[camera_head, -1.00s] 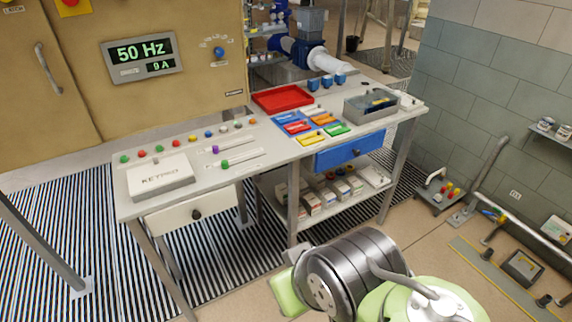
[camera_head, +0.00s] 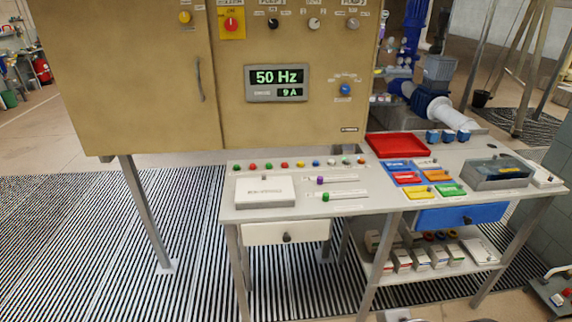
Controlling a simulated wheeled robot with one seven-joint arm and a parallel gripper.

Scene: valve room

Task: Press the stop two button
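A row of small coloured buttons (camera_head: 284,165) runs along the back edge of the grey bench (camera_head: 375,203), below the tan cabinet (camera_head: 150,70). The cabinet front also carries a red knob on a yellow plate (camera_head: 231,24), a yellow button (camera_head: 185,17) and a blue knob (camera_head: 345,89).
A white box (camera_head: 265,190) and two sliders with purple and green knobs (camera_head: 326,197) stand in front of the buttons. Striped floor (camera_head: 80,240) is open at left.

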